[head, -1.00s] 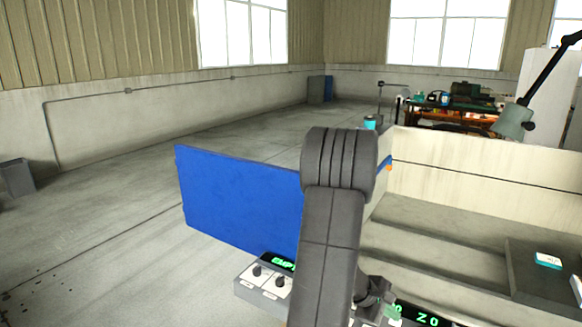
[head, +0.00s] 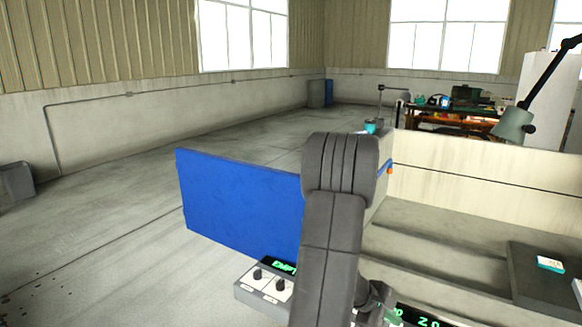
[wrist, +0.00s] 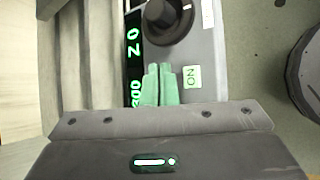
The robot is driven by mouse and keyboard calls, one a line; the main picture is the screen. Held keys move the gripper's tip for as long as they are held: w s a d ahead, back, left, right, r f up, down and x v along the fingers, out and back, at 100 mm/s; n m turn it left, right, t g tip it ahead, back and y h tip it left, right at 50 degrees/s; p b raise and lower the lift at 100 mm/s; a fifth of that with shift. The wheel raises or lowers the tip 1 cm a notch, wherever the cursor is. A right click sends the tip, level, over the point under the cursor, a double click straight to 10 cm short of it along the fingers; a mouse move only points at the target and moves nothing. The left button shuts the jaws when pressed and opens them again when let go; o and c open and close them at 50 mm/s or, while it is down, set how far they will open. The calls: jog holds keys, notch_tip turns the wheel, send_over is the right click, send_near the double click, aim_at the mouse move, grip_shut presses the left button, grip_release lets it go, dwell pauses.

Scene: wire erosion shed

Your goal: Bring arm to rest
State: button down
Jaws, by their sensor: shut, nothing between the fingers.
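My arm stands upright in the middle of the head view, its forearm hanging down in front of the machine. My gripper (wrist: 158,85) shows in the wrist view as two green fingers pressed together with nothing between them. It is over the control panel (wrist: 205,42), close to a green "ON" label and a black knob (wrist: 168,18). I cannot tell whether the fingertips touch the panel. In the head view the gripper is mostly hidden behind my forearm, with a small part showing at its lower right.
A blue panel (head: 240,205) stands left of my arm. The machine's pale tank wall (head: 480,175) and a dark block (head: 545,275) with a small white-and-teal box (head: 550,263) lie to the right. A lamp (head: 515,124) hangs at upper right.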

notch_tip(320, 180, down, 3)
jog(key=shift+f+b, duration=0.1)
jog(key=shift+b, duration=1.6)
jog(key=shift+b, duration=0.4)
notch_tip(320, 180, up, 3)
jog(key=shift+r+p, duration=0.1)
jog(key=shift+p, duration=0.75)
notch_tip(320, 180, down, 3)
jog(key=shift+s+f+b, duration=0.1)
jog(key=shift+f+b, duration=0.05)
jog(key=shift+b, duration=1.05)
jog(key=shift+r+p, duration=0.6)
jog(key=shift+p, duration=1.35)
jog(key=shift+p, duration=0.4)
